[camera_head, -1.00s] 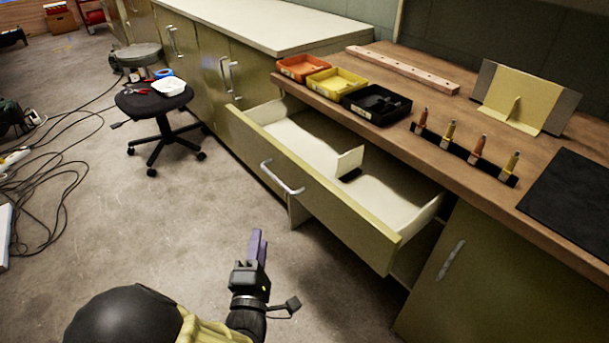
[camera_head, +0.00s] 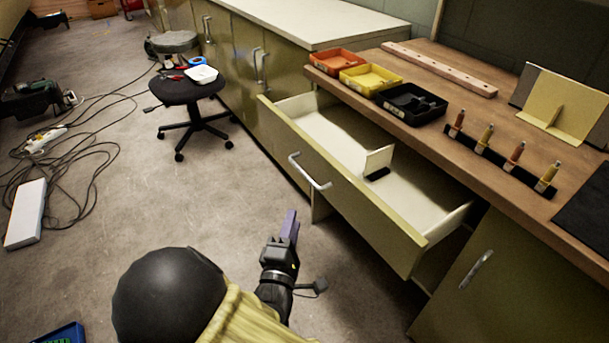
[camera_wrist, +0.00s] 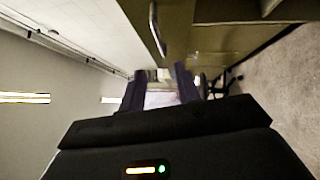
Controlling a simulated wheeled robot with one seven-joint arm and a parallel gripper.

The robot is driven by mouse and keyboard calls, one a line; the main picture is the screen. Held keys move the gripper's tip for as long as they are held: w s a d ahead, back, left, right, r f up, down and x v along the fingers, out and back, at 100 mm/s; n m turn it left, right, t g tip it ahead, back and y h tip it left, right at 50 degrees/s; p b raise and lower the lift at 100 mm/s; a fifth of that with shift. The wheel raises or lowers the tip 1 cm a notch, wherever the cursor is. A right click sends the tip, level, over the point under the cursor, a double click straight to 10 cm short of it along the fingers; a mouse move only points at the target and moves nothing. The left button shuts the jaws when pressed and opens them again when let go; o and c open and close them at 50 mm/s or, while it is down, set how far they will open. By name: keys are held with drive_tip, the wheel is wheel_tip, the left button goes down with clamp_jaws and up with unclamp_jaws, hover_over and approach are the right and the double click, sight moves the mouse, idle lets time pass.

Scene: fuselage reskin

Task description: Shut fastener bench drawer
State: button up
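The fastener bench drawer (camera_head: 350,195) stands pulled well out of the wooden-topped bench. Its front is olive with a silver bar handle (camera_head: 309,171). Inside the pale drawer is a small upright divider (camera_head: 378,161) with a dark base. My gripper (camera_head: 289,224) is in front of the drawer front, below and left of the handle, apart from it. In the wrist view its two purple-grey fingers (camera_wrist: 160,87) are spread with a gap between them and nothing held. The handle also shows in the wrist view (camera_wrist: 157,28), above the fingers.
Orange (camera_head: 335,62), yellow (camera_head: 370,78) and black (camera_head: 411,103) bins stand along the bench edge, beside a row of upright fasteners (camera_head: 502,160). A black stool (camera_head: 187,90) stands left of the drawer. Cables (camera_head: 85,165) lie on the floor farther left. Floor before the drawer is clear.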

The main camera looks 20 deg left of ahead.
sight(305, 173)
drive_tip(key=w+b, duration=0.1)
drive_tip(key=w, duration=0.4)
drive_tip(key=w+a+r, duration=0.1)
drive_tip(key=w, duration=0.4)
drive_tip(key=w+r+b, duration=0.1)
drive_tip(key=w, duration=0.4)
drive_tip(key=shift+a+b, duration=0.15)
drive_tip(key=shift+b, duration=0.15)
clamp_jaws()
